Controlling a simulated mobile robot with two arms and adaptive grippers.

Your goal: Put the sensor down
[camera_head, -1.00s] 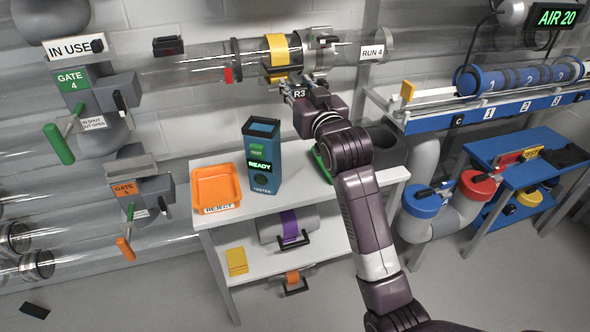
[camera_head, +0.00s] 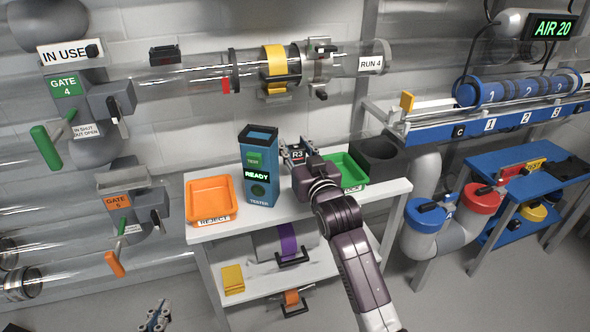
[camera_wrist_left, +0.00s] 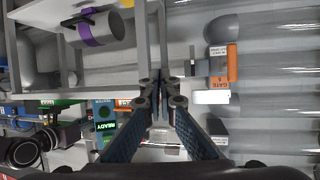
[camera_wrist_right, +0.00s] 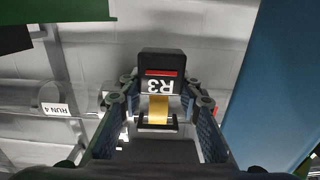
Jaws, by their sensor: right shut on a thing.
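My right gripper (camera_head: 299,160) is shut on the sensor, a small dark box marked R3 (camera_head: 297,154). It is over the back of the white bench, between the blue tester (camera_head: 261,187) and the green tray (camera_head: 352,180). In the right wrist view the sensor (camera_wrist_right: 160,66) sits between the fingertips, with its red stripe and upside-down label showing. I cannot tell the sensor's height above the bench. The tester's screen reads READY. My left gripper (camera_head: 155,318) is low at the front left, away from the bench; its fingertips (camera_wrist_left: 160,78) are together with nothing between them.
An orange REJECT tray (camera_head: 211,213) stands left of the tester, and a dark bin (camera_head: 381,158) right of the green tray. A clear tube with a yellow band (camera_head: 275,62) runs behind the bench. Gate handles stick out at left.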

